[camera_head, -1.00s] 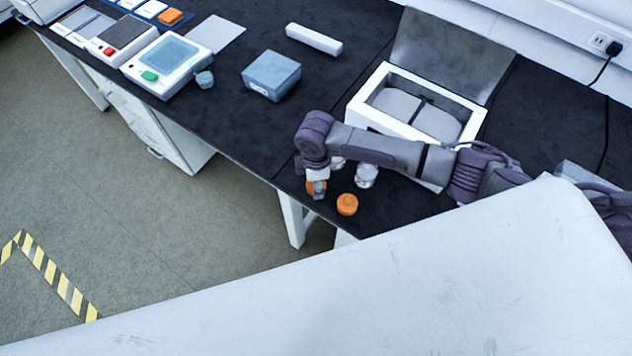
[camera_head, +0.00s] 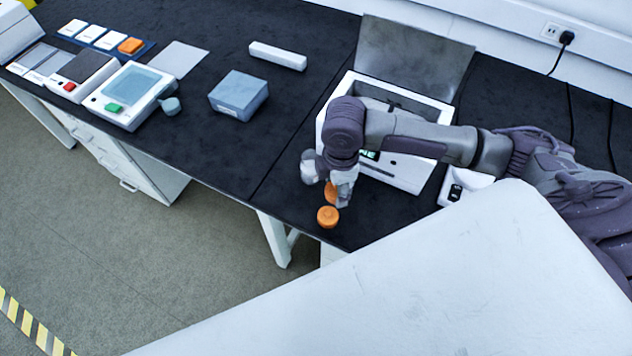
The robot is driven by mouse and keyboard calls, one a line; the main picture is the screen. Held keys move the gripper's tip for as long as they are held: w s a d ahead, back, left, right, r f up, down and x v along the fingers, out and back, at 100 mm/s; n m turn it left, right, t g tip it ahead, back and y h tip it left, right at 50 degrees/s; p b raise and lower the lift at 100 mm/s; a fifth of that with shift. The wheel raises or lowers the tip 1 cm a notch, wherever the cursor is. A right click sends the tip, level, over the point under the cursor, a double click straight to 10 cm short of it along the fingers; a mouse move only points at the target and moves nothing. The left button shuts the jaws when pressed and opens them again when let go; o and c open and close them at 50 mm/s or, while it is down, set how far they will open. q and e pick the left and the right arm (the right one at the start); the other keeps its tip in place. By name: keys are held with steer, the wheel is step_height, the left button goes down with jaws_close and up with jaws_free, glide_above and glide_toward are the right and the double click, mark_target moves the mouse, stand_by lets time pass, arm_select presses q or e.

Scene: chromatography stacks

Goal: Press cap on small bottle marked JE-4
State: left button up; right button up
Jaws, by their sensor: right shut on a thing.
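My right gripper (camera_head: 339,188) points down over the front of the black bench, below its purple-grey wrist. It is shut on an orange cap (camera_head: 331,189), which shows only in part beside the fingers. A second orange cap (camera_head: 328,217) lies on the bench just in front of it. The small bottles are hidden or cannot be told apart from the gripper here. The marking JE-4 cannot be read. My left gripper is not in view.
A white open box (camera_head: 437,172) with a raised grey lid (camera_head: 415,57) stands behind my right arm. A blue-grey block (camera_head: 238,96), a white bar (camera_head: 277,56) and a device with a green button (camera_head: 128,95) are farther left. The bench (camera_head: 285,140) is clear left of the gripper.

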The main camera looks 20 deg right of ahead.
steer(key=w+r+n+p, duration=0.2)
steer(key=w, duration=0.2)
steer(key=w+r+n+p, duration=0.1)
steer(key=w+r+p, duration=0.1)
steer(key=w, duration=0.2)
steer(key=w+r+n+p, duration=0.2)
steer(key=w+p, duration=0.1)
steer(key=w, duration=0.1)
steer(key=shift+a+r+n, duration=0.25)
steer(key=shift+a+n, duration=0.05)
steer(key=shift+a, duration=0.1)
steer(key=shift+w, duration=0.2)
steer(key=shift+f, duration=0.2)
steer(key=b, duration=0.6)
glide_above(310, 156)
step_height(310, 156, down, 4)
steer(key=shift+d+f, duration=0.1)
steer(key=shift+f, duration=0.9)
steer(key=shift+r+p, duration=0.1)
steer(key=shift+p, duration=0.9)
steer(key=shift+f+p, duration=0.2)
steer(key=shift+p, duration=0.1)
steer(key=shift+p, duration=0.35)
